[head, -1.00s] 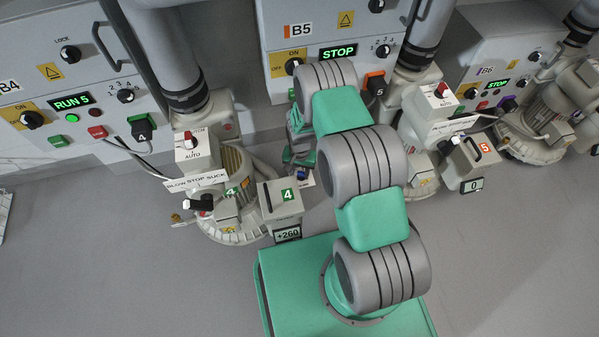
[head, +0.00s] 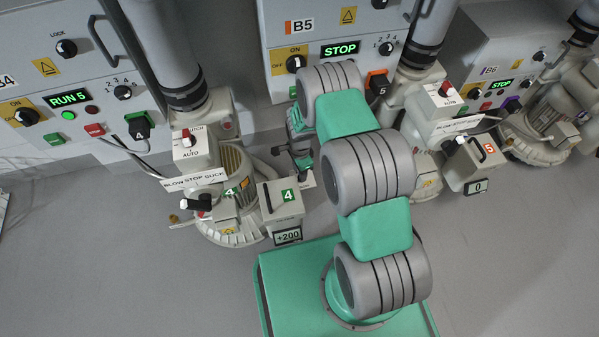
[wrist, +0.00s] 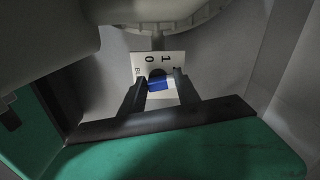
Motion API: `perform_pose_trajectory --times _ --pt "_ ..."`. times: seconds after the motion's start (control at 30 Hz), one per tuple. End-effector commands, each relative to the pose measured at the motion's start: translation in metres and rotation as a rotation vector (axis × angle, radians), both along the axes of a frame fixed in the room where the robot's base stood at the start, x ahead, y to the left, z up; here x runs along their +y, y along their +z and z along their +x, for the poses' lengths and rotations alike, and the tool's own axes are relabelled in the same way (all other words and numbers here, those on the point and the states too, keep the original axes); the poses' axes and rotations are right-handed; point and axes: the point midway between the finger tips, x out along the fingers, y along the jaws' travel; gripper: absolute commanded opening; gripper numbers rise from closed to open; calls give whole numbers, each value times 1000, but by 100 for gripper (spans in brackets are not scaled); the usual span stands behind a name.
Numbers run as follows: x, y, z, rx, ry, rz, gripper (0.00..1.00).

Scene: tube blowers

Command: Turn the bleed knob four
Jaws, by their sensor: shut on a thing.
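A blue knob (wrist: 158,85) sits on a white plate (wrist: 145,62) marked 0 and 1 in the wrist view. My gripper (wrist: 157,80) has its two dark fingers on either side of the knob, shut on it. In the head view my gripper (head: 303,162) is low beside the unit labelled 4, partly behind my arm, and the knob is hidden there. The box with the green 4 label (head: 281,203) stands left of it, with a small display (head: 288,236) that appears to read +200.
Blower 4 (head: 232,215), with a BLOW STOP SUCK lever (head: 195,204), stands close on the left. The floor in front is clear.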

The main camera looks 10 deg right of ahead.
Motion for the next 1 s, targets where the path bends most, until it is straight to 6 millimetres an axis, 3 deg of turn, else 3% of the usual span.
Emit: perform_pose_trajectory --times 0.6,1.0 --pt "-4 0 4 -1 -538 -1 0" --pt "-5 0 5 -1 -697 -1 0"
